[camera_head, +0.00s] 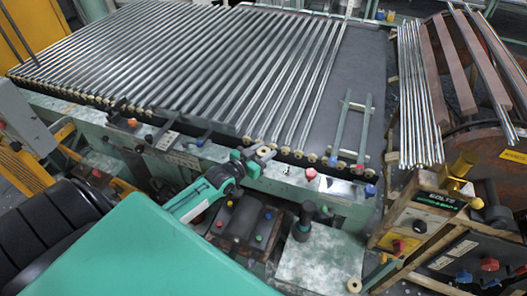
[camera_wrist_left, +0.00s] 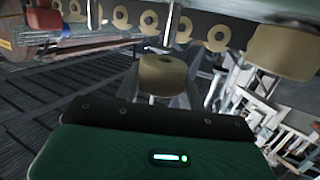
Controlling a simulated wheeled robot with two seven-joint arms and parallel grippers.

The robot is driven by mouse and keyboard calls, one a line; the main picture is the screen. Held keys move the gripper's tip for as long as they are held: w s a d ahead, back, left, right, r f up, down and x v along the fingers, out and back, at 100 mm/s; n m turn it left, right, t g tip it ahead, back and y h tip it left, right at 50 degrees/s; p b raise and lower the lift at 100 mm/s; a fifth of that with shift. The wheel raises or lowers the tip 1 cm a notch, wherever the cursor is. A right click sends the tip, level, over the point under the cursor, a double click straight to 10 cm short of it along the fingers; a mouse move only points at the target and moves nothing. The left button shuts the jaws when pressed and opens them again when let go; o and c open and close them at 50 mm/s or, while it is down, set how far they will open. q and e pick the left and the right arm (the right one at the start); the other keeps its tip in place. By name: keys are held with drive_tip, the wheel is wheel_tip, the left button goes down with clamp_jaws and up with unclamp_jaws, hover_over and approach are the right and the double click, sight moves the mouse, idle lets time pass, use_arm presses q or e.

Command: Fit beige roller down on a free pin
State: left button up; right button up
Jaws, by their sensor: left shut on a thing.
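My left gripper (camera_head: 258,153) reaches in from the left over the front edge of the roller table. In the left wrist view, a short beige roller (camera_wrist_left: 163,75) with a hole in its top sits upright between the gripper's fingers, and the gripper is shut on it. A larger-looking beige roller (camera_wrist_left: 286,50) shows at the right of that view, apart from the held one. A row of beige rollers (camera_wrist_left: 148,20) lines the rail behind. I cannot make out a bare pin clearly. My right gripper is not in view.
A black upright knob (camera_head: 305,215) is below the gripper. Another beige ring (camera_head: 354,284) lies at the bottom.

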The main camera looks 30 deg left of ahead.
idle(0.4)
use_arm(q)
drive_tip(key=shift+f+b, duration=1.4)
drive_tip(key=shift+f, duration=0.95)
drive_tip(key=o, duration=1)
drive_tip(key=shift+o, duration=0.2)
drive_tip(key=shift+r, duration=0.2)
drive_tip(key=shift+a, duration=0.1)
drive_tip(key=shift+s, duration=0.1)
drive_tip(key=b+v, duration=0.3)
drive_tip(key=v, duration=1)
drive_tip(key=shift+s+d, duration=0.25)
drive_tip(key=shift+s, duration=0.15)
drive_tip(key=shift+f, duration=0.15)
